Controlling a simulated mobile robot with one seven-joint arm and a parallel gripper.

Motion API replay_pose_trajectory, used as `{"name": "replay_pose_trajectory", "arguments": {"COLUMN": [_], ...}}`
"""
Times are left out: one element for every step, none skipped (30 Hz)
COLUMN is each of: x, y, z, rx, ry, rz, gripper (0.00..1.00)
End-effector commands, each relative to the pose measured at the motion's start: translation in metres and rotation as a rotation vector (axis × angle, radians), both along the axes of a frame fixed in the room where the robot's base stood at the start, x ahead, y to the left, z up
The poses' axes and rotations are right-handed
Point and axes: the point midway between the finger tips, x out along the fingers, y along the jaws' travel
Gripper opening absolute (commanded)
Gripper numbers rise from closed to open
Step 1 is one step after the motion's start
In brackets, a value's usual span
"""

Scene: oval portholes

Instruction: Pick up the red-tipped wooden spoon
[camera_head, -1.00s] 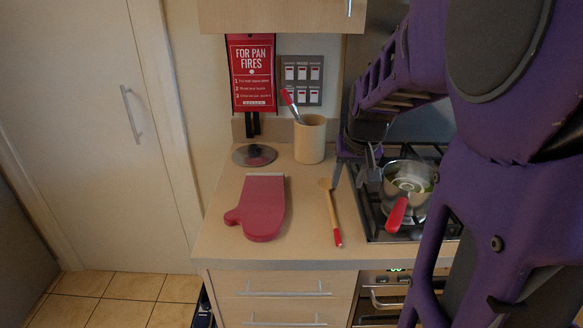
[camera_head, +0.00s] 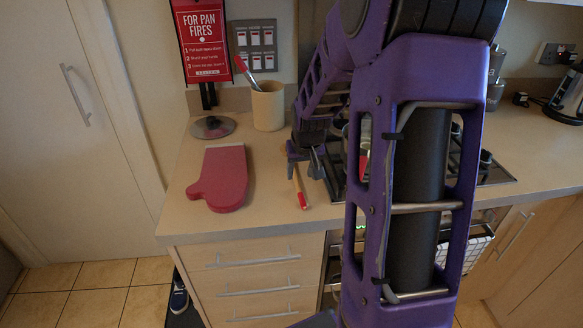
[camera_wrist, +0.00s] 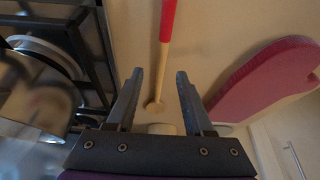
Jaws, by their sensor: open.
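The red-tipped wooden spoon (camera_head: 299,188) lies on the counter between the red oven mitt and the hob. Its red tip points to the counter's front edge, and its upper part is hidden behind my gripper in the head view. My gripper (camera_head: 304,160) is open and empty, above the spoon. In the wrist view the spoon (camera_wrist: 164,60) runs down from its red end at the top to its round wooden end between the two fingers of my gripper (camera_wrist: 157,85). The fingers stand on either side of it, apart from it.
The red oven mitt (camera_head: 221,179) lies left of the spoon. In the wrist view a metal pan (camera_wrist: 35,95) sits on the hob (camera_wrist: 85,40) to the left. Bare counter surrounds the spoon.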

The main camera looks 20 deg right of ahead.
Motion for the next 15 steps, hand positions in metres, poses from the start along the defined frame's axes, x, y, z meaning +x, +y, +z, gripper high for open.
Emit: {"name": "replay_pose_trajectory", "arguments": {"x": [0.001,0.003,0.005,0.006,0.008,0.010,0.011,0.012,0.013,0.013,0.014,0.014,0.014,0.014,0.014], "y": [0.001,0.001,0.002,0.002,0.002,0.001,0.001,0.000,0.000,0.000,-0.001,-0.001,-0.001,-0.001,-0.001], "z": [-0.010,-0.015,-0.021,-0.026,-0.029,-0.033,-0.036,-0.038,-0.040,-0.040,-0.041,-0.041,-0.041,-0.040,-0.040], "rx": [0.002,0.002,0.002,0.002,0.002,0.002,0.001,0.002,0.001,0.000,0.000,0.000,0.000,0.000,0.000], "ry": [0.005,0.006,0.005,0.005,0.005,0.003,0.002,0.003,0.002,0.002,0.001,0.001,0.000,0.000,0.000], "rz": [0.000,0.000,0.001,0.001,0.000,0.000,0.000,0.000,0.000,0.000,0.000,0.000,0.000,0.000,-0.001], "gripper": [0.52,0.52,0.52,0.52,0.52,0.52,0.52,0.52,0.52,0.52,0.52,0.52,0.52,0.52,0.52]}}
